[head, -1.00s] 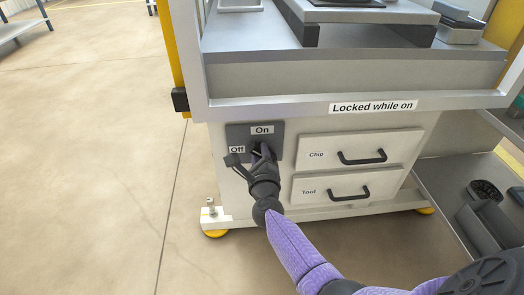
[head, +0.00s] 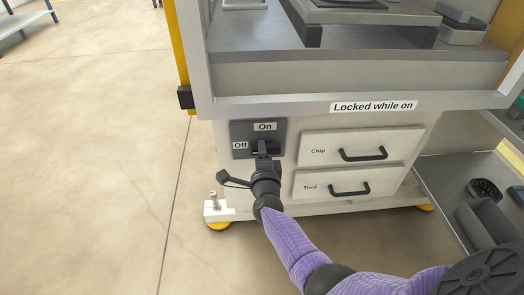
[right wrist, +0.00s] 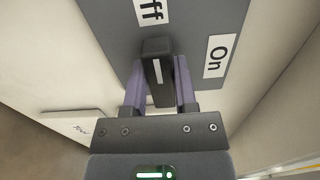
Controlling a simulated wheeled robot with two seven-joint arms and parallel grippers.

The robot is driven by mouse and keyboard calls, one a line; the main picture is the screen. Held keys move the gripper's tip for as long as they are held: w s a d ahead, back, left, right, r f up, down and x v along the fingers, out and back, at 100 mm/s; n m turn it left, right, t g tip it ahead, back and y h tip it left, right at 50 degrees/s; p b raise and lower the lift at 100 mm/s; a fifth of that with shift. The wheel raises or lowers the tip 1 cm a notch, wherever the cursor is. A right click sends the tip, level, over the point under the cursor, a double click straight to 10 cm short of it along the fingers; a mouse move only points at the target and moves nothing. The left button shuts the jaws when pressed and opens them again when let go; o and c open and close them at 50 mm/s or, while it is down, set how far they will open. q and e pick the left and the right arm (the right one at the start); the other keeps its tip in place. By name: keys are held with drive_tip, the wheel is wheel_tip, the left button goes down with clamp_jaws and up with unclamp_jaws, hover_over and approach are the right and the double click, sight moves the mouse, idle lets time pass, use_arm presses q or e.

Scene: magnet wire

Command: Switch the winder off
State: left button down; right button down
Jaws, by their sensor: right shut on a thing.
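The winder's switch panel (head: 241,131) is a dark grey plate on the cabinet front, with an "On" label (head: 265,127) at its top and an "Off" label (head: 240,145) at its left. My right gripper (head: 262,149) is at the panel. In the right wrist view, the purple fingers of the right gripper (right wrist: 158,85) are shut on the black switch knob (right wrist: 155,47), one on each side. The knob has a white line, and its long side runs toward the "Off" label (right wrist: 150,10); the "On" label (right wrist: 216,56) is off to the right. My left gripper is out of view.
Right of the panel are two drawers, "Chip" (head: 330,149) and "Tool" (head: 315,186), both with black handles. A "Locked while on" label (head: 373,106) is on the ledge above. A lower shelf with dark bins (head: 487,225) stands at the right. The floor at left is clear.

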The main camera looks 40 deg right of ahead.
drive_tip(key=shift+f, duration=0.1)
idle(0.5)
drive_tip(key=shift+c, duration=2)
unclamp_jaws()
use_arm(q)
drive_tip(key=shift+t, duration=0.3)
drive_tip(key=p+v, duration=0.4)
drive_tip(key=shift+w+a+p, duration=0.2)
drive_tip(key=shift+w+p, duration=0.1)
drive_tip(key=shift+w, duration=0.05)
use_arm(e)
drive_tip(key=v, duration=1)
